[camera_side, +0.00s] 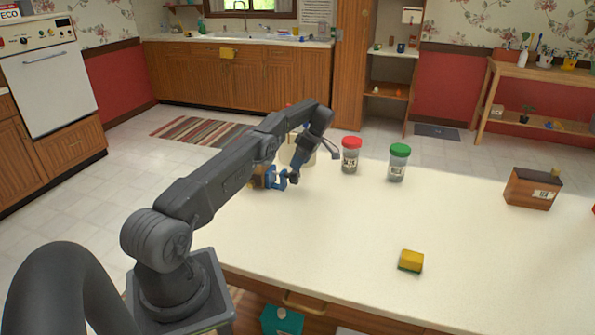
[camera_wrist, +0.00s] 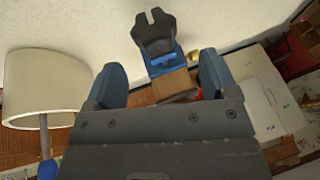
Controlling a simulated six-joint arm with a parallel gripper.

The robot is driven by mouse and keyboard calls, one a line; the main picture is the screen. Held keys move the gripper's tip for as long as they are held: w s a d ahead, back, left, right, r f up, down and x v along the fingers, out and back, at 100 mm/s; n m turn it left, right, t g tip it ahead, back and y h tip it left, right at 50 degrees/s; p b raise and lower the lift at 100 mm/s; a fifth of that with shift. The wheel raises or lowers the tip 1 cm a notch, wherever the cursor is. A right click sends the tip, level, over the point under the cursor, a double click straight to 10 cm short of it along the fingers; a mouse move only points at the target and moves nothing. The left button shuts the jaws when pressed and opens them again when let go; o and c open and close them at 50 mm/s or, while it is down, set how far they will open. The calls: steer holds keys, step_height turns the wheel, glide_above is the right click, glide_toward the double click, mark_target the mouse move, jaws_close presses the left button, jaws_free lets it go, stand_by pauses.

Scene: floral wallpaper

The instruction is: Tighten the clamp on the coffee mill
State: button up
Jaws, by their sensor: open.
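The coffee mill shows in the wrist view as a brown wooden block (camera_wrist: 176,85). A blue clamp (camera_wrist: 163,64) with a dark, notched knob (camera_wrist: 154,34) is attached beside it. My gripper (camera_wrist: 160,80) is open, with one blue finger on each side of the block and clamp and gaps visible on both sides. In the side view, the mill's brown wood (camera_side: 260,178) is at the table's far left edge, partly hidden by my arm. My gripper (camera_side: 287,179) is low beside it; blue parts overlap there, and I cannot separate fingers from clamp.
A cream cylindrical shade or container (camera_wrist: 45,82) stands close on the left in the wrist view. A red-lidded jar (camera_side: 350,157) and green-lidded jar (camera_side: 398,163) stand to the right. A yellow sponge (camera_side: 411,261) and wooden box (camera_side: 532,188) lie farther off. The table's middle is clear.

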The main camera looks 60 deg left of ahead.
steer(key=shift+r, duration=2.65)
steer(key=n+t+y, duration=0.1)
steer(key=t+y, duration=0.2)
glide_toward(295, 176)
steer(key=x, duration=0.7)
steer(key=w+a+x, duration=0.1)
steer(key=x, duration=0.3)
steer(key=shift+a+f, duration=0.15)
steer(key=shift+a, duration=0.05)
steer(key=shift+c, duration=0.2)
steer(key=c, duration=0.9)
